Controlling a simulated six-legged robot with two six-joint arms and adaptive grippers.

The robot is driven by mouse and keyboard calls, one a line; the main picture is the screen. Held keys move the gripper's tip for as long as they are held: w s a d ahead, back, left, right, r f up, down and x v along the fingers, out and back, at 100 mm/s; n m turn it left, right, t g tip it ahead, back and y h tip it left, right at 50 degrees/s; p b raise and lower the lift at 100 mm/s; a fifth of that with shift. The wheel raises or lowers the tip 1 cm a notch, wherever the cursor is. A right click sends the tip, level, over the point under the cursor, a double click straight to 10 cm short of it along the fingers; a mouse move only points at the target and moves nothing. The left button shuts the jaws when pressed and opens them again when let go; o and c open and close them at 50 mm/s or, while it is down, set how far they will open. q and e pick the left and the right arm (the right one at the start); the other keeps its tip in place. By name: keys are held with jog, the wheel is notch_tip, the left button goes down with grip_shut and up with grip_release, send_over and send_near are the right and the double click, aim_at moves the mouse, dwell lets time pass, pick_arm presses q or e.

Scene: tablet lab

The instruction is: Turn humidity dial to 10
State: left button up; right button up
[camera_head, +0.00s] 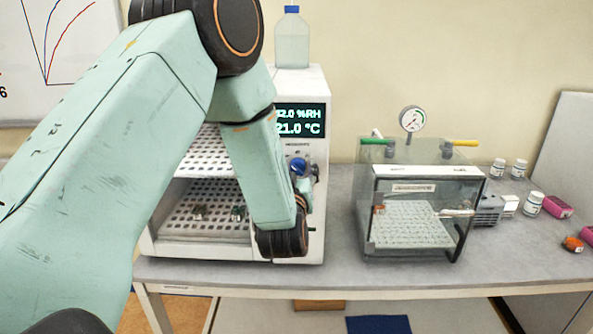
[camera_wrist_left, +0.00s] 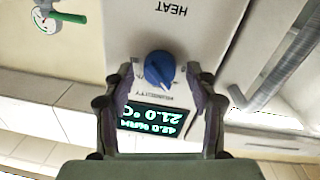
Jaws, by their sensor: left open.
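The humidity dial is a round blue knob (camera_wrist_left: 159,70) on the white front panel of the climate chamber (camera_head: 312,225). In the head view the blue knob (camera_head: 298,167) shows just right of my left arm. My left gripper (camera_wrist_left: 160,76) is open, with one fingertip on either side of the knob. I cannot tell whether the fingers touch it. In the head view the gripper (camera_head: 308,178) is mostly hidden by my own wrist. The display (camera_head: 299,121) reads 21.0 °C; in the wrist view the display (camera_wrist_left: 158,122) appears upside down, reading about 42.0 %RH. My right gripper is not in view.
A clear glovebox-like chamber (camera_head: 415,215) with a gauge (camera_head: 412,119) stands to the right on the grey bench (camera_head: 510,258). A bottle with a blue cap (camera_head: 292,38) stands on the climate chamber. Small white jars (camera_head: 533,204) and pink boxes (camera_head: 557,206) lie at the right.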

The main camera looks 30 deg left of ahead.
pick_arm(q)
jog(key=shift+s, duration=0.15)
jog(key=shift+c, duration=0.7)
jog(key=shift+w+a+f, duration=0.1)
jog(key=shift+w+f, duration=0.1)
jog(key=shift+w, duration=0.15)
jog(key=c, duration=1)
jog(key=n+b, duration=0.4)
jog(key=b, duration=0.1)
jog(key=shift+f+n, duration=0.15)
jog(key=shift+n, duration=0.25)
jog(key=n+b, duration=0.4)
jog(key=shift+y, duration=0.3)
jog(key=shift+n, duration=0.3)
